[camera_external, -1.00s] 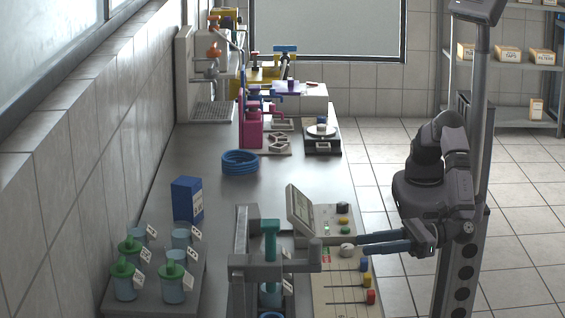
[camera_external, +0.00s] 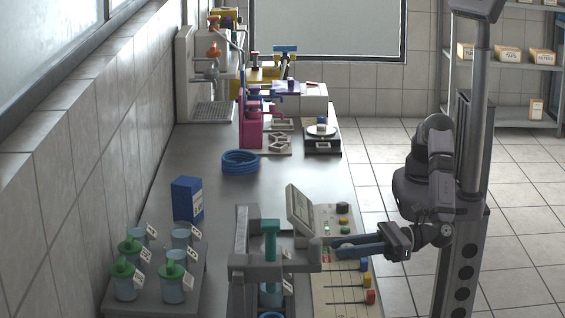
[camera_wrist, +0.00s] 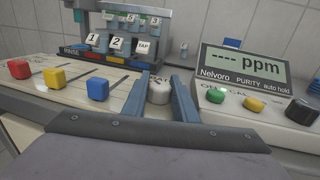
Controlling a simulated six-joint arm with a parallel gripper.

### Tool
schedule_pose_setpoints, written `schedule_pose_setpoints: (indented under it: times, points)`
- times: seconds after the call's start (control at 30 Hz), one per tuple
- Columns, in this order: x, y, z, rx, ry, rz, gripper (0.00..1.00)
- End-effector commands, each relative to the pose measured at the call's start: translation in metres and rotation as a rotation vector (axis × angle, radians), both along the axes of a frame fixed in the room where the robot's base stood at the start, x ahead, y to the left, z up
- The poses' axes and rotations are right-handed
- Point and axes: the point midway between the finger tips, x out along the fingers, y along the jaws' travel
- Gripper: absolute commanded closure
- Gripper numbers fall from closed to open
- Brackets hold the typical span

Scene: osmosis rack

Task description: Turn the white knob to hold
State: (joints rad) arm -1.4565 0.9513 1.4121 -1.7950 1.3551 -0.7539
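The white knob (camera_wrist: 159,91) stands on the light panel in the middle of the wrist view, a small label partly visible behind it. My gripper (camera_wrist: 160,82) has its two blue-grey fingers apart, one on each side of the knob. Only narrow gaps show, and I cannot tell whether either finger touches it. In the external view my gripper (camera_external: 342,247) reaches from the right over the panel and its fingers hide most of the knob. The meter display (camera_wrist: 246,66) reads dashes and "ppm", with "auto hold" printed below.
Red (camera_wrist: 20,69), yellow (camera_wrist: 55,78) and blue (camera_wrist: 97,89) slider knobs lie left of the fingers. Green (camera_wrist: 216,96), yellow (camera_wrist: 253,105) and black (camera_wrist: 302,111) controls lie right. A grey rack (camera_external: 270,262) stands left of the panel.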

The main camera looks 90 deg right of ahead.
Motion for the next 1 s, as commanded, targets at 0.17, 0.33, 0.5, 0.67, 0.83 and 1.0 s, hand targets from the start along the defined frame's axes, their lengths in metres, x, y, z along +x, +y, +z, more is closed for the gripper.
schedule_pose_setpoints:
  times: [0.17,0.33,0.5,0.67,0.83,1.0]
  points:
    - [-0.0003,0.0003,-0.0001,0.0,0.0,-0.001,0.96]
    - [0.0002,0.0013,-0.0012,0.003,-0.003,-0.042,0.96]
    - [0.0003,0.0004,-0.0008,0.002,-0.002,-0.093,0.96]
    - [0.0002,-0.0002,0.0006,0.0,-0.001,-0.104,0.96]
    - [0.0002,-0.0002,0.0007,0.0,-0.001,-0.103,0.96]
    - [0.0001,-0.0002,0.0005,0.0,0.0,-0.102,0.66]
